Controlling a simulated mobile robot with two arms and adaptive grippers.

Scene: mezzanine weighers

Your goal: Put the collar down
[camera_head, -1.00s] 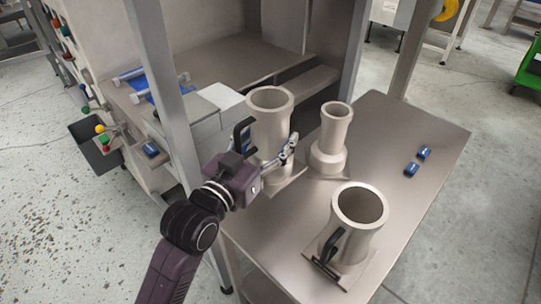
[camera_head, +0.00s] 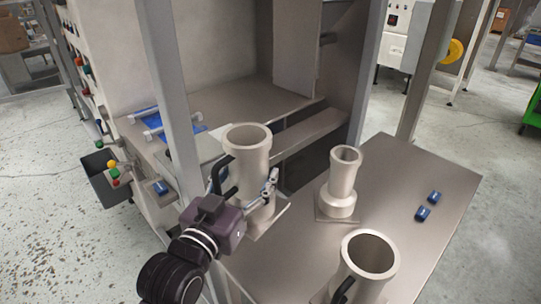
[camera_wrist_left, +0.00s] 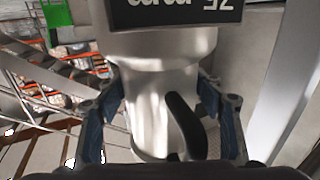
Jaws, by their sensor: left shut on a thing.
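A beige flanged collar (camera_head: 247,150) with a black handle and a square base plate is upright in my left gripper (camera_head: 245,186). The gripper's fingers are shut on either side of its body. In the left wrist view, the collar (camera_wrist_left: 150,92) fills the middle between the blue-grey fingers (camera_wrist_left: 160,98), with its black handle towards me. Its base plate is near the left edge of the metal table (camera_head: 420,180); I cannot tell whether it touches the table. My right gripper is not in view.
Two similar beige collars stand on the table: a narrower one (camera_head: 343,175) at the back and a wide one (camera_head: 368,252) in front, cut off below. Two small blue items (camera_head: 428,206) lie at the right. A metal post (camera_head: 170,90) rises close left of my gripper.

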